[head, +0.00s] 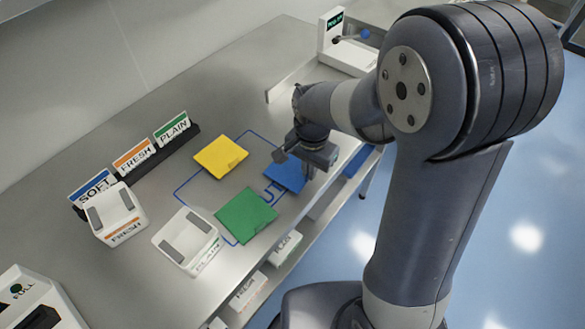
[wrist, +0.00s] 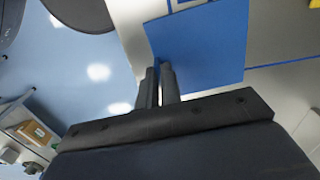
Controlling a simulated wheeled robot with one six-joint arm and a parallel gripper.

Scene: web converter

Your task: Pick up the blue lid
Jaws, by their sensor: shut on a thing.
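The blue lid (head: 287,176) lies at the right part of the blue-outlined area on the steel table in the head view, partly hidden by my gripper (head: 309,172). It fills the upper middle of the wrist view (wrist: 205,45) as a flat blue square. My gripper also shows in the wrist view (wrist: 160,72), with its two fingers close together at the lid's edge. The fingers are shut on that edge. I cannot tell whether the lid is clear of the table.
A yellow lid (head: 221,156) and a green lid (head: 246,215) lie nearby on the steel table (head: 240,90). Two white dispensers, FRESH (head: 118,215) and PLAIN (head: 186,241), stand at left. Label cards (head: 133,157) stand behind. A white device (head: 345,50) stands at the far end.

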